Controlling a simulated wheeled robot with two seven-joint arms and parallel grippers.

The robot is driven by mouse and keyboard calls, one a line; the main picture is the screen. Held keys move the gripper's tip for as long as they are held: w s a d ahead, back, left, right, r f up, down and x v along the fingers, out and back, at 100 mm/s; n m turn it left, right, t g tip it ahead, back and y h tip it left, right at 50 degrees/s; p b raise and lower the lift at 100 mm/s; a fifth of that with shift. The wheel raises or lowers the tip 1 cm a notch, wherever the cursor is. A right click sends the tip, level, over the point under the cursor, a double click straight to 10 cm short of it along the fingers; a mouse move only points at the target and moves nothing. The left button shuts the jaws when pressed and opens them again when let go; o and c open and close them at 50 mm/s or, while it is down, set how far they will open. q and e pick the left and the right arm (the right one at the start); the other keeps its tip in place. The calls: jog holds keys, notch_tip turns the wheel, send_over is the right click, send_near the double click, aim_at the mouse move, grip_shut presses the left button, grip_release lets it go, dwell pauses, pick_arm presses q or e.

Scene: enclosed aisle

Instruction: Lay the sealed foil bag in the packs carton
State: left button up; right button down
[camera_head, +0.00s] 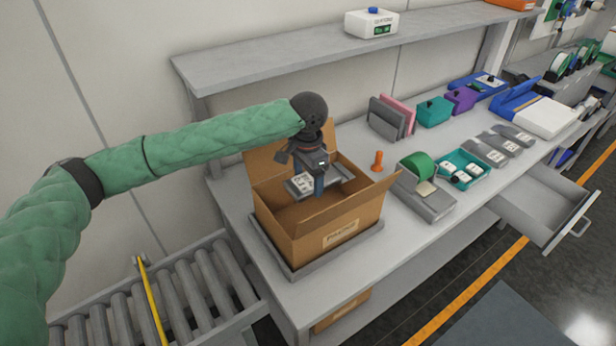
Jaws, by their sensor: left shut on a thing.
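My left gripper (319,190) reaches in from the left and points down over the carton's opening. It is shut on a grey foil bag (301,185) with a pale printed label. The bag is at about the height of the carton's rim; I cannot tell whether it touches the carton. The gripper hides part of the bag. My right gripper is not in view.
The carton's flaps stand open. An orange peg (376,161), a grey device with a green roll (418,169) and a teal tray (463,171) stand to the right. A drawer (545,205) is pulled out. A roller conveyor (165,300) lies at lower left, a shelf (300,48) above.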

pick_arm(q)
jog(key=shift+f+b, duration=0.35)
jog(key=shift+f, duration=2.2)
jog(key=o, duration=0.8)
jog(key=shift+c, duration=0.2)
jog(key=o, duration=0.4)
jog(key=shift+c, duration=0.2)
jog(key=shift+r, duration=0.35)
notch_tip(320, 180, up, 5)
jog(key=shift+r+b, duration=0.2)
jog(key=shift+b, duration=1)
jog(key=shift+r, duration=0.85)
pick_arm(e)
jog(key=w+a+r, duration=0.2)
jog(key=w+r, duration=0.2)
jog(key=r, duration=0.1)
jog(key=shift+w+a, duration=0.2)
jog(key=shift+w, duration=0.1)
